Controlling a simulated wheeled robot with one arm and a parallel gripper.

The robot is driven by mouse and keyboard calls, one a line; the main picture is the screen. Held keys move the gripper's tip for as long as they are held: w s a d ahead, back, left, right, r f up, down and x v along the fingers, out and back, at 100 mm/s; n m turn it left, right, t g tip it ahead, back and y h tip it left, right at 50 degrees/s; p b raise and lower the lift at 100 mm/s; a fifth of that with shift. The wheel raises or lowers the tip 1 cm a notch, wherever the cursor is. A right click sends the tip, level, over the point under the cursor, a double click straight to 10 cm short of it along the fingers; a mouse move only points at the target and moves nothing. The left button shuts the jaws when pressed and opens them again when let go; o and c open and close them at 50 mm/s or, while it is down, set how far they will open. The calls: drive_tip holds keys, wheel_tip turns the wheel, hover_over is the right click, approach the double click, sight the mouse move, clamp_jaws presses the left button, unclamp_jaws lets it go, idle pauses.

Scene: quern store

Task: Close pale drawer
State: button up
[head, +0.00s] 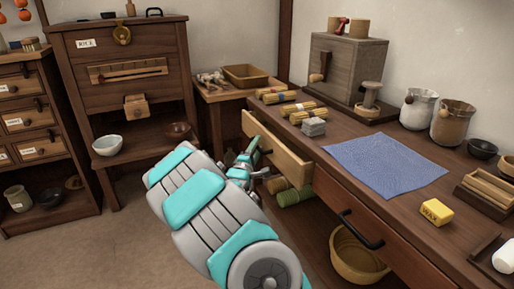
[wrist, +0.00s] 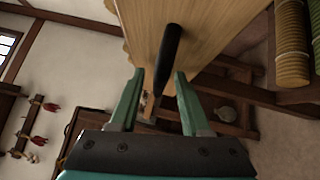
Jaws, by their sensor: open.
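The pale drawer (head: 279,158) sticks out from the left end of the long wooden counter (head: 395,212) in the head view. Its pale wood front (wrist: 195,32) fills the upper middle of the wrist view, with a black bar handle (wrist: 168,55) on it. My gripper (wrist: 157,98) is open, with one green finger on each side of the handle's near end. I cannot tell whether the fingers touch it. In the head view my arm partly hides the drawer's front, and my gripper (head: 257,160) is at its outer left side.
A blue cloth (head: 385,163), a yellow wax block (head: 436,212) and glass jars (head: 418,109) stand on the counter. Green rolls (head: 294,196) and a basket (head: 357,256) sit below. A dark wooden cabinet (head: 125,65) stands at the left. Floor is clear left of my arm.

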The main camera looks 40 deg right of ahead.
clamp_jaws()
idle(1.4)
